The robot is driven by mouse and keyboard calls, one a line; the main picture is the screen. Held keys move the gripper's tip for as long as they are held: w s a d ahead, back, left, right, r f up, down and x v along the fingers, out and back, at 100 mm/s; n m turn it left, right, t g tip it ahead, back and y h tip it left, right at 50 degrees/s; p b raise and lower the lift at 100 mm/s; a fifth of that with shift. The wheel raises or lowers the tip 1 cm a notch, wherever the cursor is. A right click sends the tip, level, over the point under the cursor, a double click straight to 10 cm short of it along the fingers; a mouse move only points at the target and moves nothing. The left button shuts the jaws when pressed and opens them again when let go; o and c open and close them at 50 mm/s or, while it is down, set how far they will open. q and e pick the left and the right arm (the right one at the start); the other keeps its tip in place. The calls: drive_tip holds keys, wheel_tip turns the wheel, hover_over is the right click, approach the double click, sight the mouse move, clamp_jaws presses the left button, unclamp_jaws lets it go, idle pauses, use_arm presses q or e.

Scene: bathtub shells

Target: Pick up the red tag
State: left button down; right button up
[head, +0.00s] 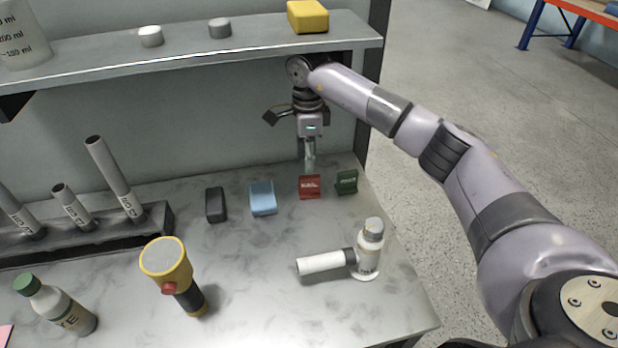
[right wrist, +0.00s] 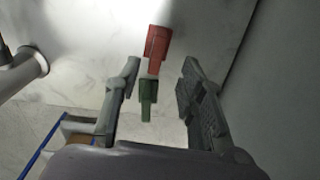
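The red tag (head: 309,187) stands on the marbled table top near its right end, between a light blue tag (head: 262,198) and a dark green tag (head: 347,182). My right gripper (head: 309,163) points down just above and behind the red tag in the head view. In the right wrist view my right gripper (right wrist: 160,66) is open, its two fingers spread apart with nothing held. There the red tag (right wrist: 157,46) lies ahead of the fingertips and the green tag (right wrist: 148,92) appears between the fingers. My left gripper is not in view.
A shelf (head: 200,50) with a yellow block (head: 307,16) runs above the table. A black tag (head: 215,205) stands left of the blue one.

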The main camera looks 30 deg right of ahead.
sight(309, 176)
drive_tip(key=shift+f, duration=0.3)
drive_tip(key=f+p, duration=0.1)
drive_tip(key=f, duration=0.1)
drive_tip(key=f+p, duration=0.1)
drive_tip(key=f, duration=0.1)
drive_tip(key=f+p, duration=0.1)
drive_tip(key=f, duration=0.1)
drive_tip(key=shift+s+d, duration=0.1)
drive_tip(key=shift+s, duration=0.15)
drive_tip(key=shift+f, duration=0.35)
drive_tip(key=shift+c, duration=0.2)
clamp_jaws()
